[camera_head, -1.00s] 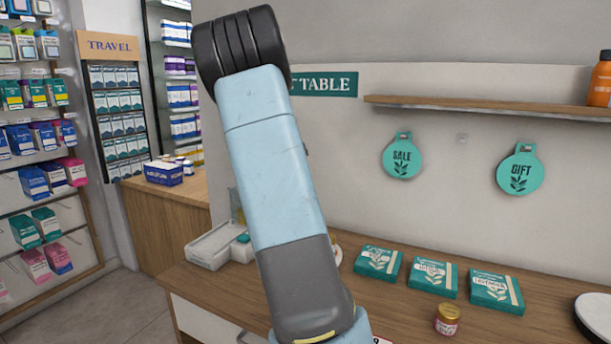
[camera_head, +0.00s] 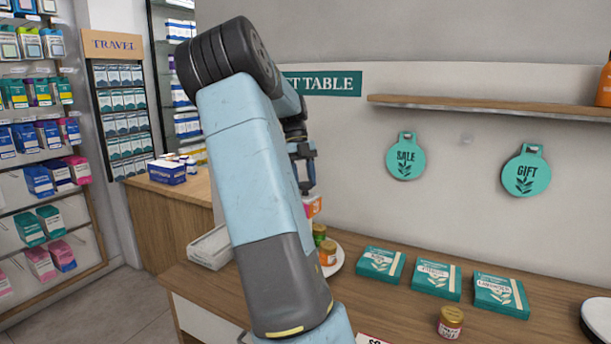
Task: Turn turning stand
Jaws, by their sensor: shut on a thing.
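The turning stand (camera_head: 338,267) shows as part of a round white plate on the wooden counter, right of my arm. Small jars with orange and green (camera_head: 327,252) stand on it, and a pink-and-white part (camera_head: 313,206) rises above them. My arm hides the left side of the stand. My gripper (camera_head: 306,180) points down just above the pink-and-white part, half hidden behind my arm. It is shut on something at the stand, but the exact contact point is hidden.
A white disc (camera_head: 598,318) is at the right edge. A light tray (camera_head: 211,247) is left of my arm. A shelf (camera_head: 480,107) is above.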

